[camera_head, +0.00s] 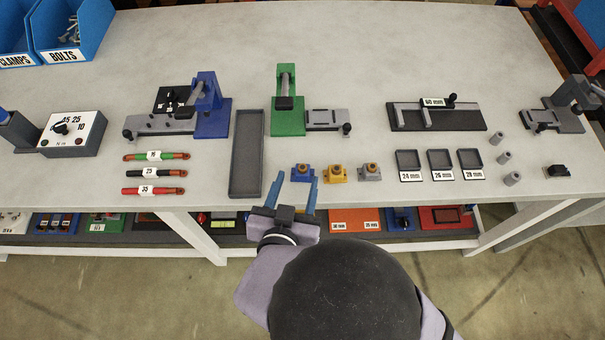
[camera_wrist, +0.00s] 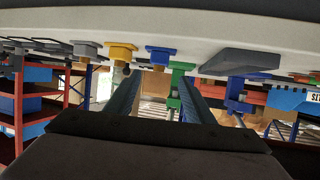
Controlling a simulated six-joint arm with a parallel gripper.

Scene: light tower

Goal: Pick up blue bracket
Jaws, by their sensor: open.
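The blue bracket (camera_head: 301,174), a small blue base with a brass-coloured round part on top, stands near the front edge of the bench, leftmost of three similar brackets. In the wrist view, which looks upside down, the blue bracket (camera_wrist: 158,52) lies ahead, between the lines of the two fingers. My gripper (camera_head: 296,181) is open and empty, its blue fingers pointing toward the bench. In the head view the fingertips appear on either side of the bracket. I cannot tell their exact height or whether they touch it.
A yellow bracket (camera_head: 336,173) and a grey bracket (camera_head: 370,173) stand close to the right. A long grey tray (camera_head: 247,153) lies to the left. A green fixture (camera_head: 286,118) stands behind. The back of the bench (camera_head: 330,40) is clear.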

